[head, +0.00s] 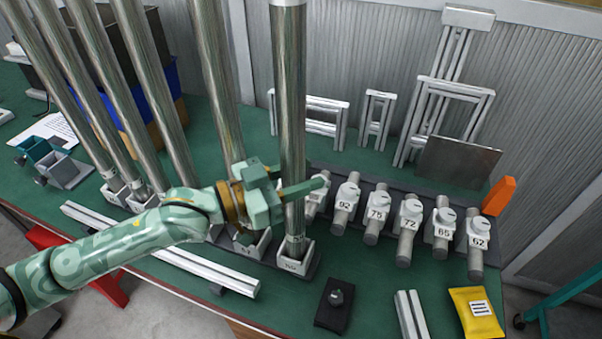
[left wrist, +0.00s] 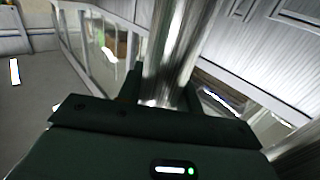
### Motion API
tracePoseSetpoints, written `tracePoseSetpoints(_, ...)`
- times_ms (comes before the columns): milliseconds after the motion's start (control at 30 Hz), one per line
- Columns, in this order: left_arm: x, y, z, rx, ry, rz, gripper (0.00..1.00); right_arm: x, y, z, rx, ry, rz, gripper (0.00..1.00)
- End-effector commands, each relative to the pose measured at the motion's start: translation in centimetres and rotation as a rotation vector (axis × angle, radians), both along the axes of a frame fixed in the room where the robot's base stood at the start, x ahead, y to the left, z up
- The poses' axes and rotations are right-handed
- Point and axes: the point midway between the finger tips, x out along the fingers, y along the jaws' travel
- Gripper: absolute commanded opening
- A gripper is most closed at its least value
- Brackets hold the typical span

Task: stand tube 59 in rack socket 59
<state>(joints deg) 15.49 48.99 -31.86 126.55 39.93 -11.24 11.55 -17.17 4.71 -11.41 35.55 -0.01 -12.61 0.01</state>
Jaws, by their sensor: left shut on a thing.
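In the left wrist view the tube (left wrist: 172,55) runs up between my fingers. My right gripper is not in view.
Several other tall tubes (head: 143,90) stand in white sockets to the left, behind my left arm. A row of numbered grey clamps (head: 410,215) lies right. A black block with a knob (head: 336,305), a yellow packet (head: 475,312) and metal rails (head: 180,260) lie on the green bench.

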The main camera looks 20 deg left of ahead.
Motion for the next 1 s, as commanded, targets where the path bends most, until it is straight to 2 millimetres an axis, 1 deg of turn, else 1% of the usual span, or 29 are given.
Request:
tracePoseSetpoints(300, 0.0, -0.01, 0.21, -0.002, -0.003, -0.001, 0.0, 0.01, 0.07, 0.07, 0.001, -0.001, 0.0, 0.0)
tracePoseSetpoints(600, 0.01, -0.06, 0.33, -0.004, -0.003, -0.001, 0.0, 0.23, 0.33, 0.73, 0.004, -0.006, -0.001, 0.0)
tracePoseSetpoints(1000, 0.03, -0.06, 0.08, -0.003, -0.003, -0.001, 0.0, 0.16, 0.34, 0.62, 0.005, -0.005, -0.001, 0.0)
